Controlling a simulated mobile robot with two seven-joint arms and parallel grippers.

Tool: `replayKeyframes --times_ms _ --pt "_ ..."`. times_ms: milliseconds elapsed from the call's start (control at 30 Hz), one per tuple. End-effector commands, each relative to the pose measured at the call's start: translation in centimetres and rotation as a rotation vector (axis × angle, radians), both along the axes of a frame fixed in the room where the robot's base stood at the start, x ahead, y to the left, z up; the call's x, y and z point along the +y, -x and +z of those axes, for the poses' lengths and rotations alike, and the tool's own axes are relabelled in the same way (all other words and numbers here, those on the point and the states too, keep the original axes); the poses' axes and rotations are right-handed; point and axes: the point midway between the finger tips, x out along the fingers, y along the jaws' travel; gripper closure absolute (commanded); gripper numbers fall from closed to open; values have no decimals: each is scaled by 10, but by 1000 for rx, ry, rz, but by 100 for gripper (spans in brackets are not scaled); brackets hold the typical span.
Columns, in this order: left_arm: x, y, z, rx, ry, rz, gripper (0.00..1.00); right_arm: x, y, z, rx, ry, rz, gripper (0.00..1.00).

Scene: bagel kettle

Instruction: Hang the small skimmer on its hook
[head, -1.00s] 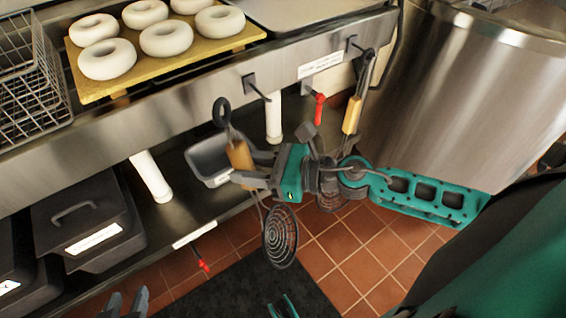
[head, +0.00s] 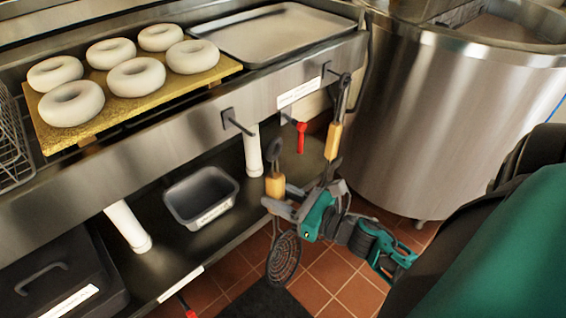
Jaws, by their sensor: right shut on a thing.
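The small skimmer (head: 284,257) hangs upright in my right gripper (head: 277,206), with its dark round mesh at the bottom, a wooden handle and a black loop on top. My right gripper is shut on the lower part of the handle. An empty dark hook (head: 232,121) sticks out from the steel table's front edge. The skimmer's loop is lower than this hook and to its right, apart from it. A second hook (head: 335,72) to the right carries another wooden-handled tool (head: 333,141). My left gripper is not in view.
Bagels (head: 136,80) lie on a wooden board on the table, beside a metal tray (head: 270,35). A large steel kettle (head: 440,120) stands at the right. A grey pan (head: 201,196) sits on the lower shelf. A red-handled valve (head: 301,135) is behind the skimmer.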

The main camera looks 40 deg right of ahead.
Motion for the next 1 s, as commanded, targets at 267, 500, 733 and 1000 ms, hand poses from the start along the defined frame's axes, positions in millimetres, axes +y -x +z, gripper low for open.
replayKeyframes --times_ms 267,500,733,1000 --pt "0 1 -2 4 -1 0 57 2 -18 -1 -2 0 1 100" --pt "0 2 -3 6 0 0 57 2 -32 -2 -3 1 0 100" --pt "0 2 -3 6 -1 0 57 4 -46 -3 -2 -1 1 100" --pt "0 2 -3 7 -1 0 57 5 -62 -4 -2 0 1 100"
